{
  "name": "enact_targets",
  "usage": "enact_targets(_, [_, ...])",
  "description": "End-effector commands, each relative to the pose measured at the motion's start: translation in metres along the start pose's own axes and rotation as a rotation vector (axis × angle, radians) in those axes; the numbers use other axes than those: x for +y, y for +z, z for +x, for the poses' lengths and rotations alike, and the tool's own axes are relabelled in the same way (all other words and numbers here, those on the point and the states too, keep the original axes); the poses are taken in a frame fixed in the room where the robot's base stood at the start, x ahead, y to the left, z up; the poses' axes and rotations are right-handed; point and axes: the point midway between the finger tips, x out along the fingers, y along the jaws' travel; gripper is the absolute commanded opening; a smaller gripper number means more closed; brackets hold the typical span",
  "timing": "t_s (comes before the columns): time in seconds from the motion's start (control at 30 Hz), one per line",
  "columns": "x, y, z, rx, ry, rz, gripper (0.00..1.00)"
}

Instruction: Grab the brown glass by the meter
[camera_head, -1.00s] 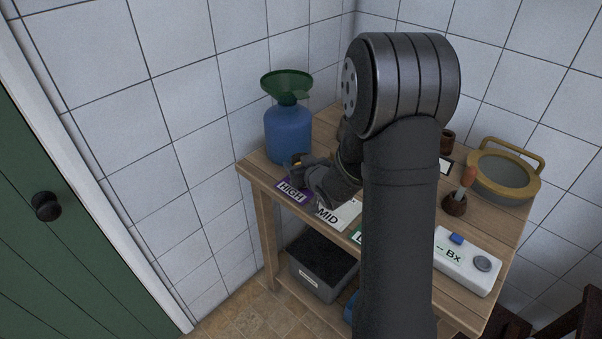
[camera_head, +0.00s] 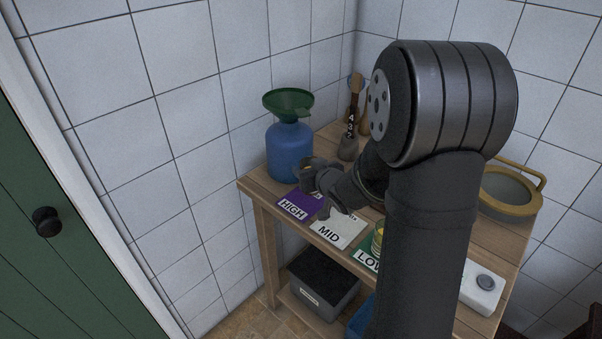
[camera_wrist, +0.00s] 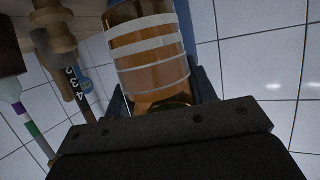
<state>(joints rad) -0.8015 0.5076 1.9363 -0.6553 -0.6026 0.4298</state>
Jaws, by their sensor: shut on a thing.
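My gripper (camera_head: 308,172) is beside the blue demijohn, over the left end of the table near the purple HIGH card (camera_head: 295,205). In the wrist view it is shut on a brown glass (camera_wrist: 150,50) with pale bands around it, the glass lying between the two dark fingers. In the head view the held glass cannot be made out behind the gripper. The white meter (camera_head: 482,292) lies at the right front of the table, partly hidden by my arm.
The blue demijohn (camera_head: 289,152) carries a green funnel (camera_head: 288,103). The MID card (camera_head: 338,231) and LOW card (camera_head: 364,258) lie along the front edge, with a yellow glass (camera_head: 377,240) at LOW. Bottles and a numbered stick (camera_head: 350,125) stand behind. A round gold-rimmed lid (camera_head: 509,190) is right.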

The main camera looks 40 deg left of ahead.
Motion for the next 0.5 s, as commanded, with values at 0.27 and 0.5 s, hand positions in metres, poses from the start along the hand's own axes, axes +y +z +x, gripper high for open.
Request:
enact_targets(0.27, [0.024,-0.012,-0.028,0.003,0.002,-0.002,0.20])
enact_targets(0.5, [0.040,-0.019,-0.049,0.002,0.002,-0.001,0.20])
